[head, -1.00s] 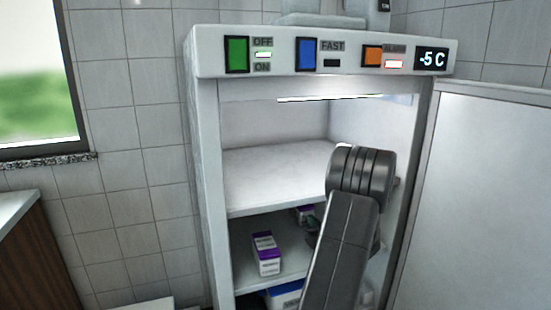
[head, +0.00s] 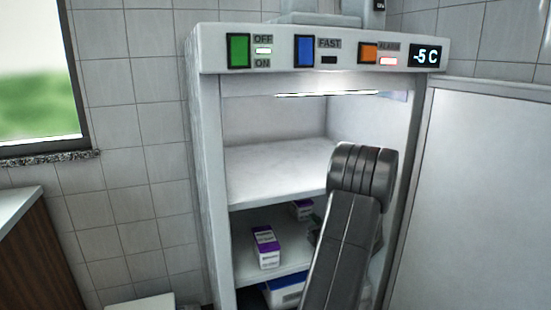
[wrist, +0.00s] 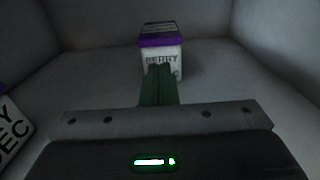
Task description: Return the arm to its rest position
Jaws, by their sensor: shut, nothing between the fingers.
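My gripper (wrist: 159,70) is in the wrist view, its dark green fingers together and empty. Its tips overlap the front of a white box with a purple top (wrist: 162,42), lettered "BERRY"; I cannot tell whether they touch it. In the head view my arm reaches into the open freezer (head: 208,180), and its dark links hide most of the gripper at the middle shelf. A small purple-and-white box (head: 302,209) stands at the back of that shelf, left of my arm.
Another purple-and-white box (head: 265,248) stands nearer the front of the middle shelf. A blue-and-white container (head: 287,291) is below. The upper shelf (head: 270,170) is bare. The open door (head: 485,190) is at the right, a counter (head: 20,212) at the left.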

